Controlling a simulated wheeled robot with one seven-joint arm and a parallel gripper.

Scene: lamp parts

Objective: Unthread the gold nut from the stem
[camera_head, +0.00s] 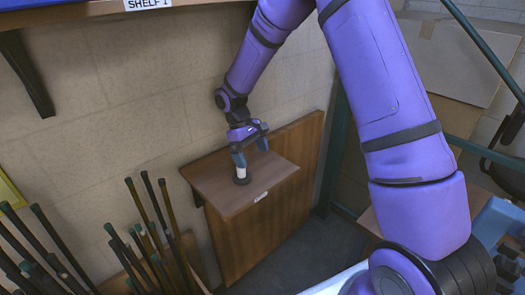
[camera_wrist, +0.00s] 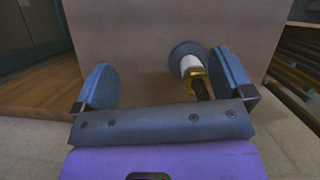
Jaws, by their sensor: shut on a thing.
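A lamp base (camera_head: 242,181) stands upright on the small wooden shelf with a white stem (camera_head: 242,172) above it. In the wrist view the round dark base (camera_wrist: 184,50), the white stem part (camera_wrist: 190,65) and the gold nut (camera_wrist: 194,74) show, with a dark rod running from the nut towards the camera. My gripper (camera_wrist: 163,82) has its two blue fingers wide apart. The nut lies close beside the right finger, which overlaps its edge; whether they touch I cannot tell. A clear gap separates the nut from the left finger. In the head view my gripper (camera_head: 250,153) is just above the shelf.
The wooden shelf (camera_head: 218,189) is otherwise bare and has a white label on its front edge. Several dark rods (camera_head: 150,230) stand at the lower left. An upper shelf (camera_head: 85,12) runs along the wall, with a dark bracket (camera_head: 25,75) under it.

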